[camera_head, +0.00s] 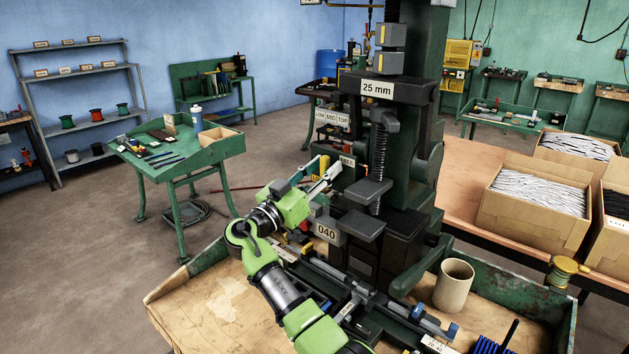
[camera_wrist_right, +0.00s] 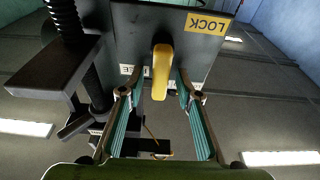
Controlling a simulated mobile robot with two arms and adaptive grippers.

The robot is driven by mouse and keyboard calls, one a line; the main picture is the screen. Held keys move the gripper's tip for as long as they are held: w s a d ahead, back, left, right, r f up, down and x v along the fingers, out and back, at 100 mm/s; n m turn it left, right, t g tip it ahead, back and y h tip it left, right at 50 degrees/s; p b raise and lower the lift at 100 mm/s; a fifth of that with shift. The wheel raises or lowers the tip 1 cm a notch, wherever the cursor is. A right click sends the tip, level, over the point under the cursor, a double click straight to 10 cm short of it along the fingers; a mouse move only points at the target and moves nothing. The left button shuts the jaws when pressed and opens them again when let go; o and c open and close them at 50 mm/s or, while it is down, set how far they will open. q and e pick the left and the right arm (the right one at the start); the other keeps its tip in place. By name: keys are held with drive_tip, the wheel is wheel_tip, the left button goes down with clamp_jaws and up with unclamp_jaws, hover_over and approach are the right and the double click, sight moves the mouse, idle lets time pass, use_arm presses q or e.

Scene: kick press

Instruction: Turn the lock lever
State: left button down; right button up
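The yellow lock lever (camera_wrist_right: 161,72) hangs from the dark press panel in the right wrist view. The LOCK label (camera_wrist_right: 207,23) appears upside down above and to its right. My right gripper (camera_wrist_right: 157,94) is open, its two teal fingers on either side of the lever's lower end with visible gaps. I see no contact, though the exact depth is hard to judge. My left gripper is not in view.
The press stands on a wooden-topped bench (camera_head: 215,300) with a raised green rim. A beige cup (camera_head: 453,287) stands right of the press base. Cardboard boxes (camera_head: 530,215) sit on the table at right.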

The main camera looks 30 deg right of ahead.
sight(321, 165)
drive_tip(key=shift+a, duration=0.1)
drive_tip(key=shift+r+b+v, duration=0.25)
drive_tip(key=shift+b+v, duration=0.35)
drive_tip(key=shift+v, duration=0.55)
drive_tip(key=shift+r+b+v, duration=0.2)
drive_tip(key=shift+b+v, duration=0.4)
drive_tip(key=shift+v, duration=0.55)
drive_tip(key=shift+s+a+r, duration=0.15)
drive_tip(key=shift+s+a, duration=0.1)
drive_tip(key=shift+a, duration=0.4)
drive_tip(key=shift+r, duration=0.1)
